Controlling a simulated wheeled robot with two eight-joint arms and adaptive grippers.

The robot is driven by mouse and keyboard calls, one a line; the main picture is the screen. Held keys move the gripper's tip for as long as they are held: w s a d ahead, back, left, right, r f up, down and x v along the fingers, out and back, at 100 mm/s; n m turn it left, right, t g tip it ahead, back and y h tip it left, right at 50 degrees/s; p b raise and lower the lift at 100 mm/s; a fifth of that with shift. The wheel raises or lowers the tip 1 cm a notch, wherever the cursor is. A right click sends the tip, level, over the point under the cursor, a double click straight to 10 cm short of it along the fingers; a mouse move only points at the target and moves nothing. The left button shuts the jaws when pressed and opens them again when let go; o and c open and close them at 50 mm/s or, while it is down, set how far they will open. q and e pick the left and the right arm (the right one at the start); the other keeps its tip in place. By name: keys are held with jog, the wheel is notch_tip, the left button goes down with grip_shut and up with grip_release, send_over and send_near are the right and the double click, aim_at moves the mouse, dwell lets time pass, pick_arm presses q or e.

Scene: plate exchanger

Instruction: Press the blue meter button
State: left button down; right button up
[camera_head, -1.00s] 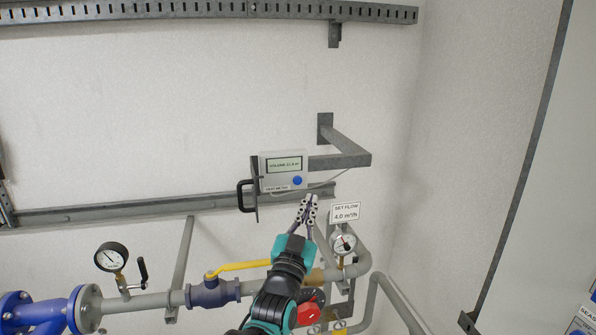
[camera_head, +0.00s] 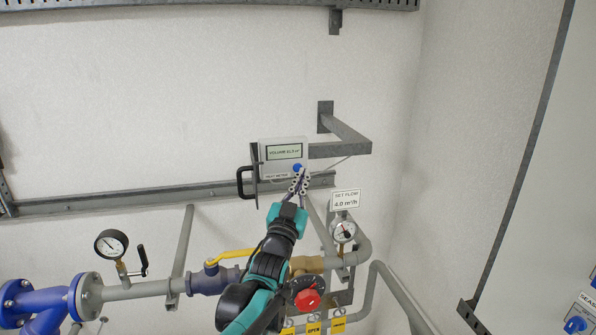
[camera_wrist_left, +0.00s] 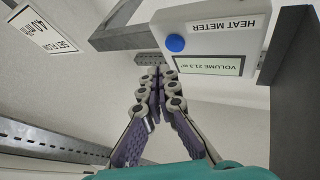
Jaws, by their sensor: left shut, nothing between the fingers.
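The heat meter (camera_head: 283,151) is a white box on a grey wall bracket, with a display reading VOLUME. Its blue button (camera_head: 297,168) sits at the lower right of the front, partly behind my fingertips in the head view. In the left wrist view the meter (camera_wrist_left: 235,45) appears upside down, with the blue button (camera_wrist_left: 175,43) fully visible. My left gripper (camera_head: 301,175) is shut and empty, its fingertips right by the button. In the left wrist view the tips (camera_wrist_left: 160,72) show a little apart from the button in the picture; contact cannot be told. My right gripper is not in view.
A black handle (camera_head: 242,182) stands left of the meter. A SET FLOW sign (camera_head: 345,200) and a gauge (camera_head: 343,231) are to the right. Below are pipes, a yellow lever (camera_head: 232,256) and a red knob (camera_head: 307,299).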

aim_at(304, 161)
pick_arm(q)
jog(key=shift+w+a, duration=0.25)
jog(key=shift+w, duration=0.6)
jog(key=shift+w, duration=0.1)
dwell(0.8)
jog(key=shift+w+a, duration=0.15)
jog(key=shift+w, duration=0.15)
jog(key=shift+w+a, duration=0.1)
jog(key=shift+w, duration=0.25)
dwell(0.7)
jog(key=shift+s, duration=0.1)
jog(key=shift+s+d, duration=0.25)
jog(key=shift+s, duration=0.45)
jog(key=shift+s+d, duration=0.25)
jog(key=shift+s, duration=0.55)
jog(key=shift+s+d, duration=0.25)
jog(key=shift+s, duration=0.5)
jog(key=shift+s+d, duration=0.25)
jog(key=shift+s, duration=0.55)
